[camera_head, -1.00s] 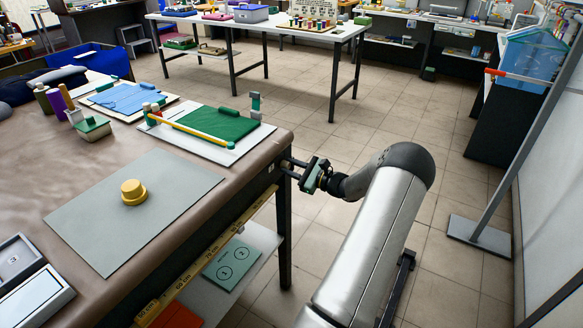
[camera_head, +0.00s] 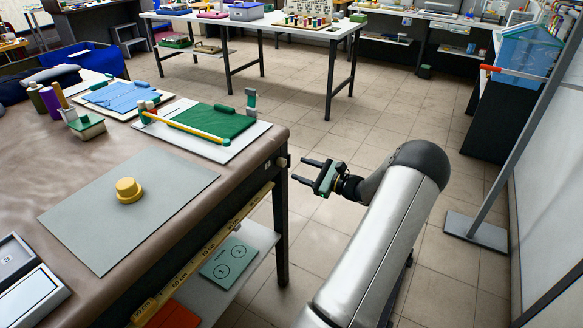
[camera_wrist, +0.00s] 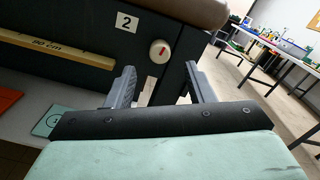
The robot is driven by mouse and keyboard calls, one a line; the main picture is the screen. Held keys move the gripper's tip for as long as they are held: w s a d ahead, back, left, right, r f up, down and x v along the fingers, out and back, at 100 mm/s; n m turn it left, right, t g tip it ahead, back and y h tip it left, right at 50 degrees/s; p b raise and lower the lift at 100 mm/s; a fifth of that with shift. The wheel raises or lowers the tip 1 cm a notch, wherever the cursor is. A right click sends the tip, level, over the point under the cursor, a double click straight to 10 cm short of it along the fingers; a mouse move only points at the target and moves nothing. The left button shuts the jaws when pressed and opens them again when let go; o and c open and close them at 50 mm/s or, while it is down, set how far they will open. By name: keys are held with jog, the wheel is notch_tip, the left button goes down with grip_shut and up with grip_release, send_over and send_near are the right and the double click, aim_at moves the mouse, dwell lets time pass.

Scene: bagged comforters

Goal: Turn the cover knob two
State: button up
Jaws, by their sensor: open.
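The knob (camera_wrist: 160,51) is a round, pale knob with a red mark, on the dark side of the table. A white label with a "2" (camera_wrist: 127,22) is to its left. In the head view the knob (camera_head: 283,161) shows small at the table's right corner. My gripper (camera_head: 304,170) is open and empty, to the right of the knob and apart from it. In the wrist view the knob shows between and beyond the two fingers of my gripper (camera_wrist: 160,69).
The brown-topped table (camera_head: 85,145) carries a grey mat (camera_head: 170,185) with a yellow knob-like piece (camera_head: 128,190). A wooden ruler strip (camera_wrist: 50,45) runs along the table's side. A shelf (camera_head: 262,235) lies below. Open tiled floor (camera_head: 400,130) is to the right.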

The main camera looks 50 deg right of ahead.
jog(key=s+d, duration=0.1)
jog(key=s, duration=1)
jog(key=shift+s+d+b, duration=0.15)
jog(key=shift+b, duration=0.3)
jog(key=w+a+r+n+g+y, duration=0.1)
jog(key=w+a+n+g+y, duration=0.2)
jog(key=a, duration=0.6)
jog(key=w+a+r+n+g+y, duration=0.15)
jog(key=w+a+n+g, duration=0.3)
jog(key=a, duration=0.45)
jog(key=w+a+r+n+g+y, duration=0.15)
jog(key=w+a+g, duration=0.25)
jog(key=a, duration=0.5)
jog(key=s+a+r+n+g+h+p, duration=0.1)
jog(key=s+a+r+n+g+h, duration=0.1)
jog(key=s+a+n, duration=0.2)
jog(key=s+a+r+n+g+h+p, duration=0.1)
jog(key=s+a+r+n+g+h, duration=0.1)
jog(key=a+n, duration=0.8)
jog(key=s+a+r+n+g+h+p, duration=0.2)
jog(key=a+n, duration=0.5)
jog(key=a, duration=0.4)
jog(key=s+r+h, duration=0.1)
jog(key=s+h, duration=0.1)
jog(key=s, duration=0.1)
jog(key=shift+s+a, duration=0.4)
